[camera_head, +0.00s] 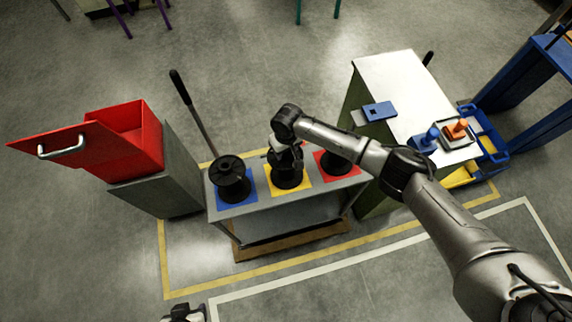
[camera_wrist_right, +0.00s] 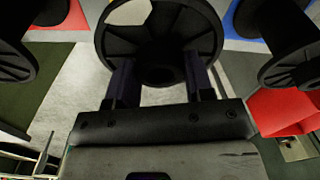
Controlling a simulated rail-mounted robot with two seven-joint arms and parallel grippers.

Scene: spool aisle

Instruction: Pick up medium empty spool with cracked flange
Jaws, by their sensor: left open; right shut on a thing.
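Three black spools show in the head view: one on a blue square (camera_head: 232,180), one at a yellow square (camera_head: 287,179), and one on a red square (camera_head: 337,163). My right gripper (camera_head: 286,153) is over the middle spool. In the right wrist view, the right gripper (camera_wrist_right: 159,82) is shut on the middle spool (camera_wrist_right: 158,72), with a finger on each side below a broad flange. My left gripper (camera_head: 183,313) is open at the bottom edge, partly cut off.
The grey cart (camera_head: 290,222) carries the coloured squares. A red open bin (camera_head: 131,136) on a grey cabinet stands at left. A white-topped table (camera_head: 392,82) at right holds a blue item and small tools. Floor in front is clear.

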